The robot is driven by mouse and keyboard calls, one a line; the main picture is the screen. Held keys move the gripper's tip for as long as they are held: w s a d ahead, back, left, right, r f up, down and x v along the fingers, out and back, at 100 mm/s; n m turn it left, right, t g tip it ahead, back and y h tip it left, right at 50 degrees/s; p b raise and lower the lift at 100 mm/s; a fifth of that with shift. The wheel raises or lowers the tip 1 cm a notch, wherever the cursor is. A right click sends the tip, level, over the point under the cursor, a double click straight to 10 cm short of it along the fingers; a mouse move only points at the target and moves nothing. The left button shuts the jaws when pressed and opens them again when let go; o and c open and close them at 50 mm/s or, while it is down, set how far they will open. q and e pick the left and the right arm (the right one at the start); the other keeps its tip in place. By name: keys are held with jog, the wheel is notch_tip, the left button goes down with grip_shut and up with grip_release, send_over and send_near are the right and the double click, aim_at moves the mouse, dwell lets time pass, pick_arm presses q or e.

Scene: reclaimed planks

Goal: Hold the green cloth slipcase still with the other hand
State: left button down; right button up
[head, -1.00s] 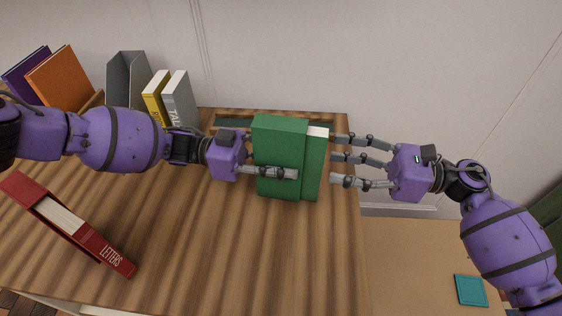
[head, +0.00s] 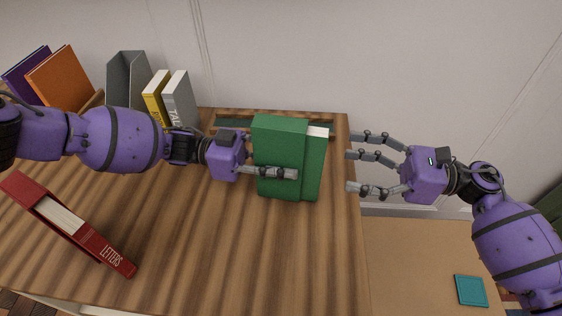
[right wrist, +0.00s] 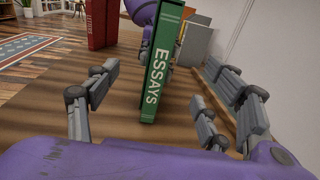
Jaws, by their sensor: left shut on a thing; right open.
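The green cloth slipcase (head: 278,150) stands upright on the wooden top in the head view. A green book (head: 315,165) with pale page tops sticks out of its right side. Its spine reads ESSAYS in the right wrist view (right wrist: 160,75). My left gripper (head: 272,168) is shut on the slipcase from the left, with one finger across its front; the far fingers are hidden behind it. My right gripper (head: 350,162) is open and empty, just right of the book, with a gap between fingertips and spine.
A red LETTERS case (head: 80,225) stands at the left front of the wooden top (head: 220,250). A grey holder (head: 126,78), a yellow book (head: 156,92) and a grey book (head: 180,97) stand at the back left. A teal item (head: 471,290) lies on a lower surface at right.

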pick_arm(q)
jog(key=shift+r, duration=0.1)
pick_arm(e)
jog(key=s+d, duration=0.1)
jog(key=d, duration=1)
jog(key=shift+s+d, duration=0.15)
jog(key=shift+d, duration=0.25)
pick_arm(q)
jog(key=c, duration=1)
grip_release()
jog(key=shift+a, duration=0.1)
jog(key=a, duration=0.6)
jog(key=shift+w+a, duration=0.4)
pick_arm(e)
jog(key=shift+r, duration=0.1)
pick_arm(q)
jog(key=shift+o, duration=0.5)
